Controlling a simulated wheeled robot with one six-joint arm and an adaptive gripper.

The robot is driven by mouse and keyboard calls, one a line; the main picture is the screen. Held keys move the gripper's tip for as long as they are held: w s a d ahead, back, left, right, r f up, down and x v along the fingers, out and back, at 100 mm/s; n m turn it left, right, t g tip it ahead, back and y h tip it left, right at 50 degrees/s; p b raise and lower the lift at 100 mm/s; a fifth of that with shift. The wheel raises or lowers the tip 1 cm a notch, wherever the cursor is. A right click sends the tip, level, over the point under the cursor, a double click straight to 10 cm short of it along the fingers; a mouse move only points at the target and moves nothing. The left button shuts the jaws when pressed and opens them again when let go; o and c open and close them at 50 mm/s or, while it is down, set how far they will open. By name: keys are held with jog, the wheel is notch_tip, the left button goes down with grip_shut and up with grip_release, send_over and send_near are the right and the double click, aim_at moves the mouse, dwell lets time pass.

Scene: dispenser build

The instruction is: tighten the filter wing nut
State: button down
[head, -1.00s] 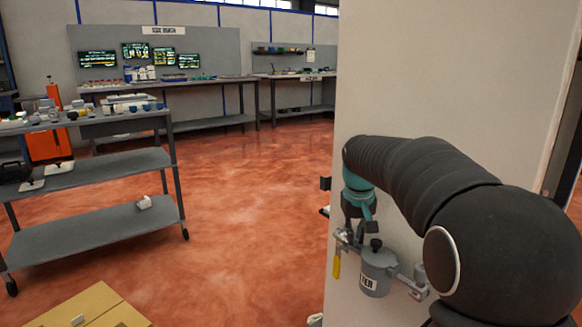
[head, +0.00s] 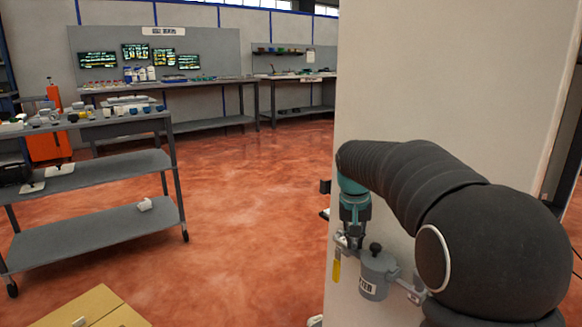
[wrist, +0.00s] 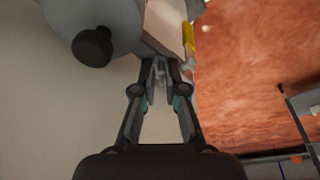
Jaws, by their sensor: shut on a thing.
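The grey filter housing (head: 374,277) is mounted on the pale wall panel, with a black knob (head: 376,248) on its lid. In the wrist view the housing (wrist: 120,18) is at the upper left and its knob (wrist: 92,47) stands left of my fingers. My gripper (head: 350,238) points down just left of the housing. In the wrist view my gripper (wrist: 160,74) has its fingertips close together on a small grey piece (wrist: 159,68), which seems to be the wing nut. The fingers hide most of it, so its shape and seating are unclear.
A yellow handle (head: 336,268) hangs left of the housing and is near my fingers in the wrist view (wrist: 188,36). A grey bracket (head: 413,290) is at the right. The wall panel (head: 450,90) is close behind. A loaded cart (head: 90,225) stands left, beyond open floor.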

jog(key=shift+d, duration=0.1)
dwell(0.3)
jog(key=shift+m, duration=0.4)
jog(key=c, duration=1.5)
grip_release()
jog(key=shift+o, duration=0.2)
jog(key=shift+r, duration=0.15)
jog(key=shift+r+p, duration=0.6)
jog(key=shift+r, duration=2.75)
